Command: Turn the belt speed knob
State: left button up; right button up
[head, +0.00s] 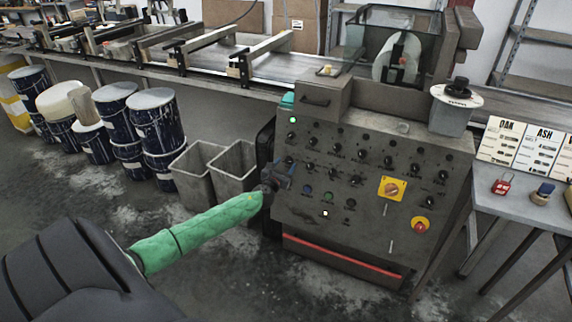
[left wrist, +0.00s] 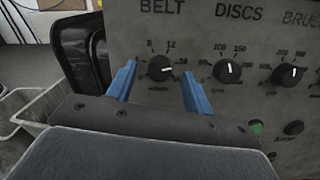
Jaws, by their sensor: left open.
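The belt speed knob (left wrist: 160,68) is a black round knob with a white pointer line, under the word BELT in the left wrist view. The pointer points to the right. My left gripper (left wrist: 160,85) is open, with one blue finger on each side of the knob. I cannot tell whether the fingers touch it. In the head view my left gripper (head: 278,176) is at the left edge of the grey control panel (head: 350,215), at the end of a green-sleeved arm. The belt knob is hard to make out there. My right gripper is not in view.
The DISCS knob (left wrist: 227,70) and another knob (left wrist: 287,74) sit to the right. The panel also has a yellow-plated switch (head: 392,187) and a red emergency button (head: 420,226). Grey bins (head: 232,168) stand left of the panel. A side table (head: 520,203) is at right.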

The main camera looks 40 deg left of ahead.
pick_arm(q)
jog(key=shift+w+a, duration=0.15)
jog(key=shift+w, duration=0.55)
jog(key=c, duration=1)
jog(key=shift+o, duration=0.2)
